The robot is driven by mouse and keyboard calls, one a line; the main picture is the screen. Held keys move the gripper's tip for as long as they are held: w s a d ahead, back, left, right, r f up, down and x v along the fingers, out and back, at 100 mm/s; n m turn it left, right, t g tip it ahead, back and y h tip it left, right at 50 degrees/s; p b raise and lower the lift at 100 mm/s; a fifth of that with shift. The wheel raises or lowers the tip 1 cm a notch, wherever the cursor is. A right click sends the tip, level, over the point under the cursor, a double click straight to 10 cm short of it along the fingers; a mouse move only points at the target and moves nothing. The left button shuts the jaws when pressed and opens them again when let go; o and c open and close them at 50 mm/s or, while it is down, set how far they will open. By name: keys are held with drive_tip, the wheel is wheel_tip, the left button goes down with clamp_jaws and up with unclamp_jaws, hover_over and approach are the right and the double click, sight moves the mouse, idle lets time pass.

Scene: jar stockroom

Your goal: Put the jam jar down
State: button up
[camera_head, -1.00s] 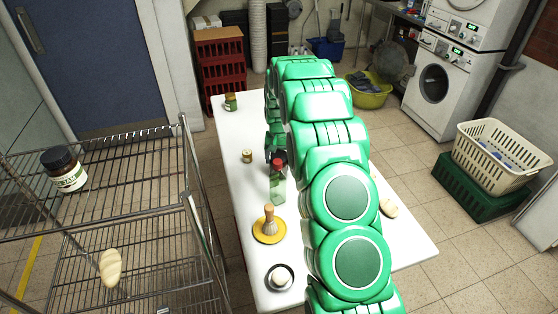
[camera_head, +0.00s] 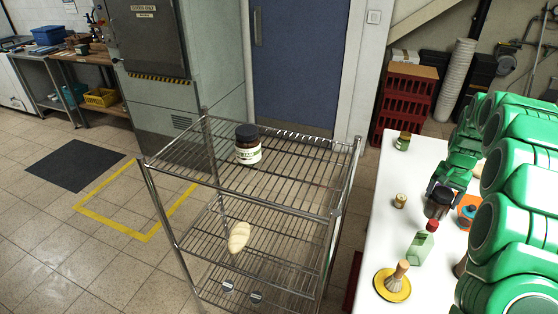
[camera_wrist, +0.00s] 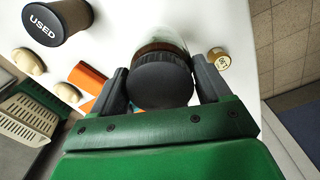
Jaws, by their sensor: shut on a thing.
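A jar with a dark lid, taken to be the jam jar (camera_head: 438,203), is between the fingers of my gripper (camera_head: 440,192) over the white table (camera_head: 380,240). In the wrist view, the jar's black lid (camera_wrist: 160,82) faces the camera, with glass and brown contents showing past it. My gripper's fingers (camera_wrist: 163,72) are shut on its two sides. Whether the jar's base touches the table cannot be told. A similar jar with a white label (camera_head: 248,145) stands on the top shelf of the wire rack (camera_head: 290,180).
Near the held jar are a green bottle (camera_head: 421,245), a small jar (camera_head: 399,201) and an orange item (camera_head: 468,213). A brush on a yellow dish (camera_head: 392,284) stands nearer. A container marked USED (camera_wrist: 52,22) is in the wrist view. Bare table lies left of the jar.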

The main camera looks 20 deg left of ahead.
drive_tip(key=s+a+r+n, duration=0.1)
drive_tip(key=s+a+r, duration=0.4)
drive_tip(key=a+r, duration=0.5)
drive_tip(key=s+a+r, duration=0.5)
drive_tip(key=a+r, duration=0.3)
drive_tip(key=a, duration=0.4)
drive_tip(key=s+a+r+n, duration=0.1)
drive_tip(key=s+a+r, duration=0.6)
drive_tip(key=s, duration=0.2)
drive_tip(key=s+a+r, duration=0.6)
drive_tip(key=s, duration=0.3)
drive_tip(key=shift+w+a+f, duration=1.15)
drive_tip(key=shift+w+f, duration=0.85)
drive_tip(key=shift+f, duration=0.1)
drive_tip(key=shift+w+a+f, duration=1.2)
drive_tip(key=shift+w+f, duration=0.85)
drive_tip(key=shift+w+a+f, duration=1.15)
drive_tip(key=shift+w+f, duration=0.85)
drive_tip(key=shift+f, duration=0.1)
drive_tip(key=shift+f, duration=0.15)
drive_tip(key=o, duration=1.6)
drive_tip(key=shift+c, duration=0.2)
